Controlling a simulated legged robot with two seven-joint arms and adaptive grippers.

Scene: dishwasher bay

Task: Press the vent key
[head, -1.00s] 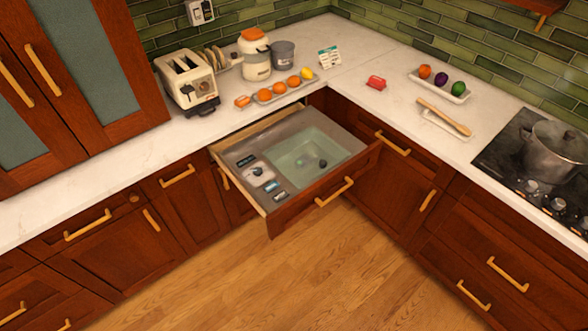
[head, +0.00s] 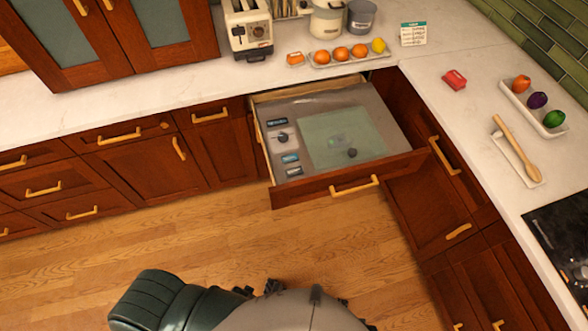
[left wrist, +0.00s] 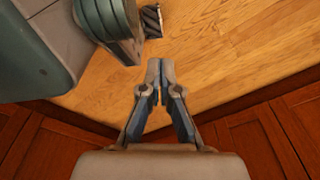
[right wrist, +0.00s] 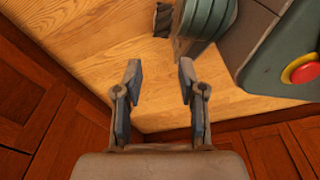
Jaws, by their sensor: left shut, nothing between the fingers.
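The open drawer unit (head: 400,166) has a grey top panel with a translucent greenish lid (head: 330,122) and a dark round knob (head: 352,153) on it. Along the panel's left side is a column of controls: a dark label (head: 277,122), a pale plate with a dark knob (head: 283,138) and small bluish keys (head: 290,159). I cannot read which one is the vent key. My left gripper (left wrist: 160,65) is shut and empty above the wooden floor. My right gripper (right wrist: 160,68) is open and empty, also above the floor. Neither gripper shows in the head view.
A toaster (head: 249,28), several oranges on a tray (head: 318,64), a card (head: 413,34) and a red packet (head: 454,80) are on the counter. A wooden spoon (head: 508,138) and stove (head: 563,245) are at right. Wooden floor (head: 200,235) is open before the drawer.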

